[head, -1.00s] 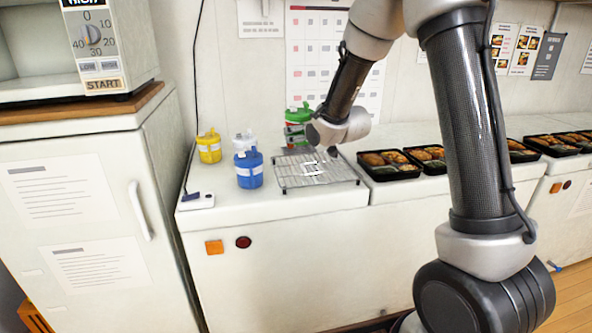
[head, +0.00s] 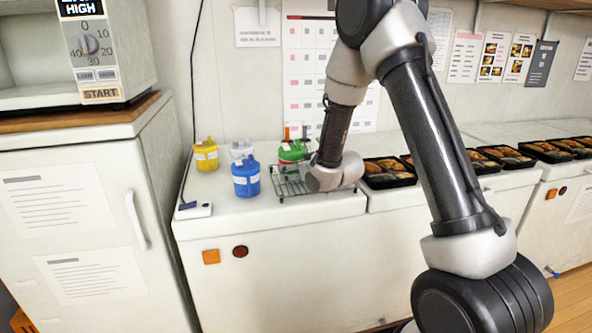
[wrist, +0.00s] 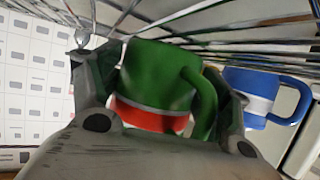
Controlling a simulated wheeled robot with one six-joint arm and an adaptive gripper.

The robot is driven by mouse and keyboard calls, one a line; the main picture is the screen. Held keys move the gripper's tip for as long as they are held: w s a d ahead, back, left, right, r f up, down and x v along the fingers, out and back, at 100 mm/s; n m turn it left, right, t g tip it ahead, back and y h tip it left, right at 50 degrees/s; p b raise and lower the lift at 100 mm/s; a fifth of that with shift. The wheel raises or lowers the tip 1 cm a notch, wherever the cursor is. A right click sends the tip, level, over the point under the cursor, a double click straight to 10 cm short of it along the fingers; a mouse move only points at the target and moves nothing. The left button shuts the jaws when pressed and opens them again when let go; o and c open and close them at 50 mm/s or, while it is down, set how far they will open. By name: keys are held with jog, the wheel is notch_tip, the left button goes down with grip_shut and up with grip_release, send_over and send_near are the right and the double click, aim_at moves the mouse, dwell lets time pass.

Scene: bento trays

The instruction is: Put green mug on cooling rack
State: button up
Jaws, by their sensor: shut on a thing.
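The green mug (head: 292,150) is in my gripper at the back left of the cooling rack. It fills the middle of the wrist view (wrist: 160,75), with a pale band and a red area on its side and its handle to the right. My gripper (wrist: 168,68) is shut on it, one finger on each side. In the head view my wrist hides the gripper. The wire cooling rack (head: 292,188) lies on the white counter, partly hidden by my wrist. Its wires (wrist: 250,20) cross the top of the wrist view, close to the mug. I cannot tell whether they touch.
A blue mug (head: 246,180) stands just left of the rack, with a white mug (head: 241,150) behind it and a yellow mug (head: 206,156) farther left. Filled bento trays (head: 388,180) line the counter to the right. A power strip (head: 194,210) lies at the left edge.

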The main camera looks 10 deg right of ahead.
jog(key=shift+f, duration=0.1)
jog(key=o, duration=1.4)
jog(key=shift+o, duration=0.2)
